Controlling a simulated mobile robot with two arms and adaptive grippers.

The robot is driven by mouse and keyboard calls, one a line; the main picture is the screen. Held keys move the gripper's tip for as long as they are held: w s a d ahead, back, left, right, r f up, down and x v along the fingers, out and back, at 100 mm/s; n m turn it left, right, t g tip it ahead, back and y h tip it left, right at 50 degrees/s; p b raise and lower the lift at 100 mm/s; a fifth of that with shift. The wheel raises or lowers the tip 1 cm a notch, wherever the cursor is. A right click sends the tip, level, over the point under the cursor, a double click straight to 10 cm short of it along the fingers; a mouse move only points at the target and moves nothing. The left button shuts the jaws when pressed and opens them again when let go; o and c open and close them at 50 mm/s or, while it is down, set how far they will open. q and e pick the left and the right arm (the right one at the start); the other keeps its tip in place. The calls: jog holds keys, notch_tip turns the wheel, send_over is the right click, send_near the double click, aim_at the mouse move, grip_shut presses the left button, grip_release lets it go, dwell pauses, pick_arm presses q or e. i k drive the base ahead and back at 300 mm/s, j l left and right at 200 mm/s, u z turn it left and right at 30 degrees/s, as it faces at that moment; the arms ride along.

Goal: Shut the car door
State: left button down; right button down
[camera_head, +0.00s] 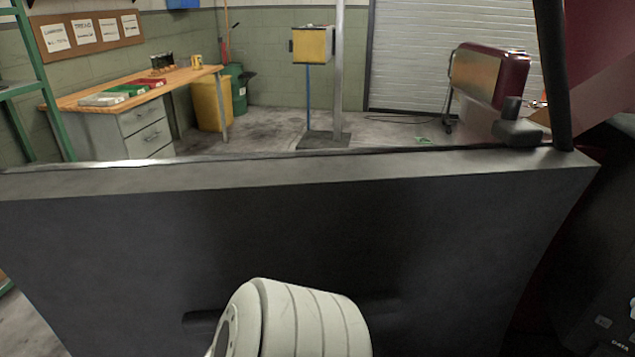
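The car door (420,240) fills the lower half of the head view as a wide dark grey panel, with its top edge running across the picture. Its face is toward me, and a dark recessed slot shows low on it. A dark mirror (517,130) stands at the door's upper right corner beside a thin black post. A white rounded link of my own arm is in front of the panel at bottom centre; whether it touches the door cannot be told. Neither gripper shows.
Dark car bodywork (600,260) is close at the right, with dark red parts above. Beyond the door are a wooden workbench (135,88), yellow bin (208,103), post with a yellow box (312,45), red cabinet (490,73) and roller shutter (420,60). Floor shows at lower left.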

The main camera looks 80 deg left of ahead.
aim_at(438, 248)
jog(key=u, duration=2.75)
jog(key=i+j, duration=0.05)
